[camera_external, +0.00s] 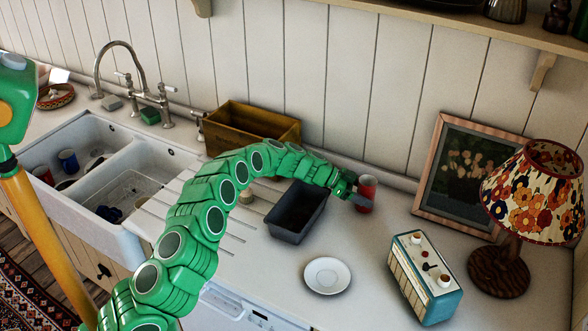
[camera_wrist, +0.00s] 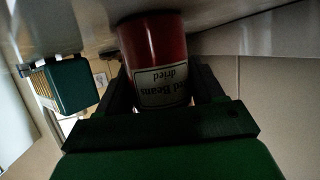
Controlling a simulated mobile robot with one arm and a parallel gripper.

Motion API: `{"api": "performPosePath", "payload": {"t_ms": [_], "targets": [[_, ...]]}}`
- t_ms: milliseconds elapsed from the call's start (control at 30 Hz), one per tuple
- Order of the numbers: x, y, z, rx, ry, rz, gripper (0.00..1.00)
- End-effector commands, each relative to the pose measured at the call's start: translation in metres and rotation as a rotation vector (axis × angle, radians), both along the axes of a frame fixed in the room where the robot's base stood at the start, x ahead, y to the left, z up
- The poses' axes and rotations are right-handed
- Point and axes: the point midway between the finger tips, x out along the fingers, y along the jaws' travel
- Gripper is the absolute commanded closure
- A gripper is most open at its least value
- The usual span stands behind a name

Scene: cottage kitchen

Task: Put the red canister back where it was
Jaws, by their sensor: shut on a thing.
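The red canister (camera_external: 366,193) is at the back of the counter, just right of the dark bin, near the wall. In the wrist view the canister (camera_wrist: 155,60) is red with a pale label that reads "Red Beans dried", seen upside down. My gripper (camera_external: 357,196) reaches it from the left and is shut on it. In the wrist view the dark fingers of my gripper (camera_wrist: 158,95) lie on both sides of the canister. The canister looks upright; whether its base touches the counter I cannot tell.
A dark grey bin (camera_external: 286,232) is under my forearm. A wooden crate (camera_external: 232,128) stands behind it. A white saucer (camera_external: 327,275), a teal radio (camera_external: 436,302), a framed picture (camera_external: 433,207) and a floral lamp (camera_external: 533,195) are on the counter. Bare counter lies around the saucer.

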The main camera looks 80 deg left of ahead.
Motion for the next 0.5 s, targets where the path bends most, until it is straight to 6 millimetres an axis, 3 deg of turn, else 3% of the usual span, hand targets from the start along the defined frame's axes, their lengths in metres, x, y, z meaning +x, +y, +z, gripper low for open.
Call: {"api": "performPosePath", "payload": {"t_ms": [233, 267, 400, 500], "targets": [[0.0005, -0.0006, -0.0018, 0.000, 0.000, 0.000, 0.70], [0.0004, -0.0005, -0.0014, 0.000, -0.001, 0.000, 0.28], [0.0003, -0.0003, -0.0013, 0.000, -0.001, 0.000, 0.07], [0.0003, -0.0002, -0.0012, 0.000, -0.001, 0.000, 0.07]]}}
